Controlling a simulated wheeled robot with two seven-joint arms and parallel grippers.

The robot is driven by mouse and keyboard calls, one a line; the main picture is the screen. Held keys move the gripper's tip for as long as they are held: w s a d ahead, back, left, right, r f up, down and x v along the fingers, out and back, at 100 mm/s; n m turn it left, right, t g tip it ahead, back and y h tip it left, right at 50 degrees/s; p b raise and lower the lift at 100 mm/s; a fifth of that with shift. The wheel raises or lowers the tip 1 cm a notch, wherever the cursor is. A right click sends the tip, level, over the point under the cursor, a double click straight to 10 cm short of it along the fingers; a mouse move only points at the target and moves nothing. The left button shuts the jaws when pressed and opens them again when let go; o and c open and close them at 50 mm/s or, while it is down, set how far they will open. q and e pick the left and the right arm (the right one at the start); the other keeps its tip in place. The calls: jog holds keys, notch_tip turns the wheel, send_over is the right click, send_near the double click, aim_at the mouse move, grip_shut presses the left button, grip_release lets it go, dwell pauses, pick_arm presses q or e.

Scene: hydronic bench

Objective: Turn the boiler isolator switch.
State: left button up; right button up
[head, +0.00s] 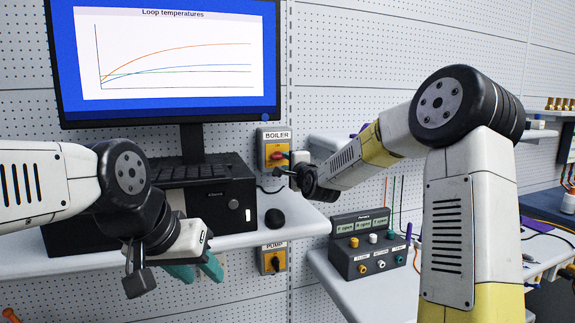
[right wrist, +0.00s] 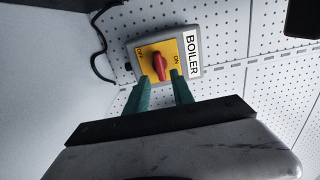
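The boiler isolator switch (head: 273,149) is a grey box with a yellow plate and a red knob, on the pegboard wall under the BOILER label. The right wrist view shows its red knob (right wrist: 159,67) and the OFF and ON marks; I cannot tell which mark the knob points to. My right gripper (head: 279,164) is in front of the switch. Its green fingers (right wrist: 160,79) are apart, with the knob in line with the gap between their tips; contact is not clear. My left gripper (head: 198,278) is low at the left, its teal fingers apart and empty.
A pump switch (head: 271,259) is on the wall below the shelf. A monitor (head: 170,110) and a black unit (head: 225,195) stand left of the boiler switch. A meter box (head: 367,245) with colored knobs sits on the lower bench at the right.

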aim_at(281, 158)
jog(key=x, duration=0.7)
jog(key=shift+s+f, duration=0.1)
grip_shut()
jog(key=m, duration=0.4)
jog(key=shift+d, duration=0.2)
jog(key=m, duration=0.5)
jog(key=shift+f, duration=0.1)
jog(key=m, duration=0.9)
jog(key=shift+o, duration=1.2)
grip_release()
jog(key=shift+a, duration=0.1)
